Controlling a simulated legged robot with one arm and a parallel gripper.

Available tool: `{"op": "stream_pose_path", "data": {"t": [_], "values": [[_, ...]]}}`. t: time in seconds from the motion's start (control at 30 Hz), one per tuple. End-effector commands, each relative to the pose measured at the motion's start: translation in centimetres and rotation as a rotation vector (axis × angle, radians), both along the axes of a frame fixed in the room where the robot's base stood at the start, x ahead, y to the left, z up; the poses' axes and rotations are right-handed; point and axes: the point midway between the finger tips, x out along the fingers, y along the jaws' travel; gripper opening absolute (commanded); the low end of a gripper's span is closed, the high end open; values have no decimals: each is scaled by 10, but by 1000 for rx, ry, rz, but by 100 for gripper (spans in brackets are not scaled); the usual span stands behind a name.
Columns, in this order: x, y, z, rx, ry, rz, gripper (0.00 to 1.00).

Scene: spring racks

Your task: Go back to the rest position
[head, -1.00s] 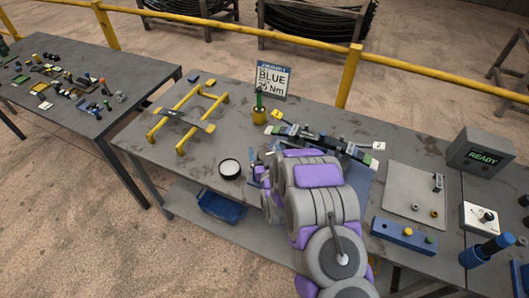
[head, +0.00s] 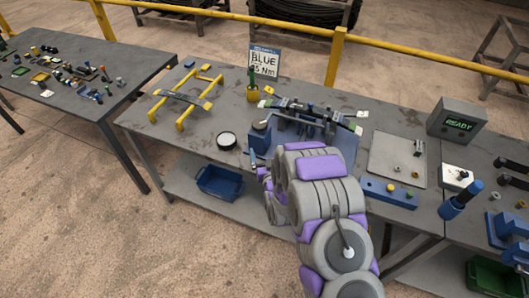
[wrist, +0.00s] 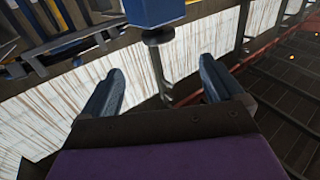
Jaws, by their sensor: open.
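My arm, grey and purple, reaches over the front edge of the main workbench (head: 220,103) in the head view. My gripper (head: 254,172) shows only in part there, low by the bench's front edge, mostly hidden by the arm. In the wrist view my gripper (wrist: 160,88) has its two dark fingers wide apart, with nothing held between them. A blue block (wrist: 154,10) with a dark round part under it shows beyond the fingertips, apart from them.
A leaf-spring assembly (head: 310,112) sits in a blue fixture on the bench. A blue bin (head: 219,182) is on the lower shelf. Floor at left front is clear.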

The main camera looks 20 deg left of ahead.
Motion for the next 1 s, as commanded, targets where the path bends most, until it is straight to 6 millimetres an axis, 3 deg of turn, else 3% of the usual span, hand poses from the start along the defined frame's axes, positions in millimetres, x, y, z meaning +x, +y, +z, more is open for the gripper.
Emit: {"op": "stream_pose_path", "data": {"t": [0.77,1.0], "values": [[2,-6,4,-5,14,-5,94],[19,-31,26,-69,171,-37,94]]}}
